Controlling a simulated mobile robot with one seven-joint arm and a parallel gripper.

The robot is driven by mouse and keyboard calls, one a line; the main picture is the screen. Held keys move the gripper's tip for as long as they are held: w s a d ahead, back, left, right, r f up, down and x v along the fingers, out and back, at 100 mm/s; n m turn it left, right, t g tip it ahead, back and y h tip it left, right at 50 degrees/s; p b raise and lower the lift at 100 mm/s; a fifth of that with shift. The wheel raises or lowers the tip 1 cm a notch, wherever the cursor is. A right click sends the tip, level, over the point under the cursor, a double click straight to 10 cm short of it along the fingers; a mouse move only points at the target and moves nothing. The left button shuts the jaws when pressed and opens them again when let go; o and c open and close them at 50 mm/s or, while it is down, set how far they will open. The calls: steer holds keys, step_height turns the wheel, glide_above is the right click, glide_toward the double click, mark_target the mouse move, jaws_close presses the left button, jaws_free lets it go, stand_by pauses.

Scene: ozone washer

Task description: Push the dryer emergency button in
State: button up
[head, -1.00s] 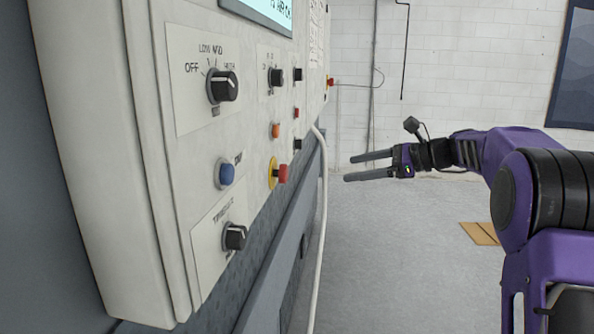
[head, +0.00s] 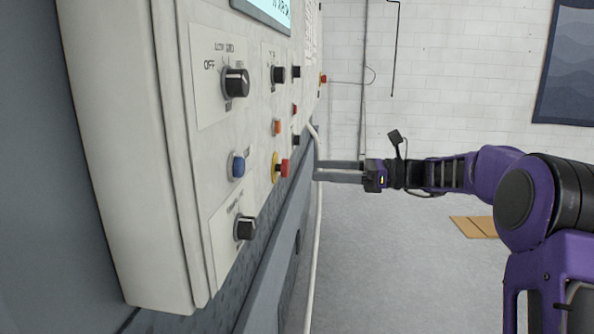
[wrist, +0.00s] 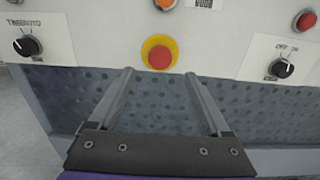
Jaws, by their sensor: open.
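The dryer emergency button is a red mushroom button (head: 284,169) on a yellow ring, on the front of the pale control panel (head: 165,200). In the wrist view the red button (wrist: 159,57) shows at upper centre, just beyond and between my fingertips. My gripper (head: 316,170) is open and empty, its two fingers pointing left toward the panel at about the button's height. In the wrist view my gripper (wrist: 158,74) has its fingers spread, one on each side below the button. A gap shows between fingertips and button in the head view; I cannot tell the exact distance.
A blue button (head: 238,165), an orange button (head: 277,127) and several black knobs, one of them low (head: 245,229), sit near the red button. A pale hose (head: 309,270) runs down beside the machine. The floor (head: 400,270) to the right is mostly clear.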

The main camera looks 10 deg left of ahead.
mark_target(282, 168)
steer(key=a, duration=0.6)
steer(key=shift+s+a, duration=0.2)
steer(key=shift+a, duration=0.1)
jaws_close()
stand_by(1.1)
